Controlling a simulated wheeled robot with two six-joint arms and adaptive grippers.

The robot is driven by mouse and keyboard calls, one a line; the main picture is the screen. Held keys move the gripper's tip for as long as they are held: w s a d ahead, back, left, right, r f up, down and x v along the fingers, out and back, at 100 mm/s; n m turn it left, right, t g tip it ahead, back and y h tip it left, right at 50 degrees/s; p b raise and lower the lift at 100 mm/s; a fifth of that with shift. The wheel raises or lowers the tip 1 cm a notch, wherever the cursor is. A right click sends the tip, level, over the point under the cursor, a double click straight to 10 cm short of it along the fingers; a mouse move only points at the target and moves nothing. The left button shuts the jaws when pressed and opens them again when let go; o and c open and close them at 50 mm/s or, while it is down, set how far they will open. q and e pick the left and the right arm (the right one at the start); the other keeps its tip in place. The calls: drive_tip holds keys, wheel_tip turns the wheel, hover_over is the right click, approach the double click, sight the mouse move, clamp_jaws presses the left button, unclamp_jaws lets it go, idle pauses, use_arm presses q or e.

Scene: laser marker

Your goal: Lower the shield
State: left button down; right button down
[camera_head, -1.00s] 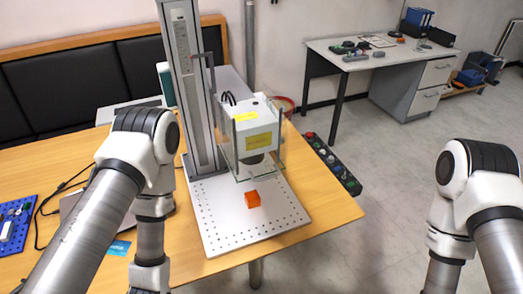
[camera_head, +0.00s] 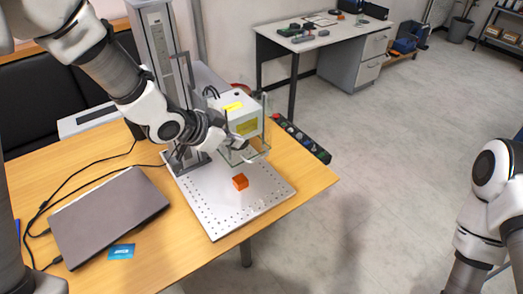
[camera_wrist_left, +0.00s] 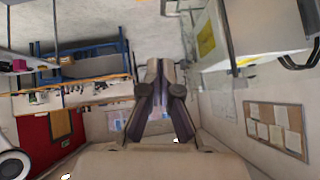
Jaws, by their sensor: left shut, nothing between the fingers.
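The clear shield (camera_head: 259,153) hangs around the white laser head (camera_head: 233,113), with its lower edge above the perforated plate (camera_head: 215,212). My left gripper (camera_head: 241,145) is at the front left of the shield, by its lower part. I cannot tell whether they touch. In the left wrist view the two dark fingers of my left gripper (camera_wrist_left: 160,66) are together with nothing between them. The laser head with its yellow label (camera_wrist_left: 206,42) is beside them to the right there. An orange block (camera_head: 240,181) sits on the plate below. My right gripper is out of view.
The upright column (camera_head: 155,55) stands behind the laser head. A closed laptop (camera_head: 108,214), cables and a blue card (camera_head: 121,252) lie on the wooden table (camera_head: 30,172) to the left. A strip of buttons (camera_head: 302,138) is right of the plate.

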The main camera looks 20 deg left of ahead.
use_arm(q)
drive_tip(key=p, duration=0.3)
hover_over(256, 160)
wheel_tip(256, 160, down, 7)
wheel_tip(256, 160, down, 4)
drive_tip(key=shift+r+p, duration=0.1)
drive_tip(key=shift+p, duration=0.35)
drive_tip(key=shift+s, duration=0.1)
drive_tip(key=shift+d, duration=0.15)
wheel_tip(256, 160, down, 18)
drive_tip(key=b, duration=1.3)
drive_tip(key=shift+s, duration=0.15)
drive_tip(key=shift+s+f, duration=0.1)
drive_tip(key=shift+f, duration=0.1)
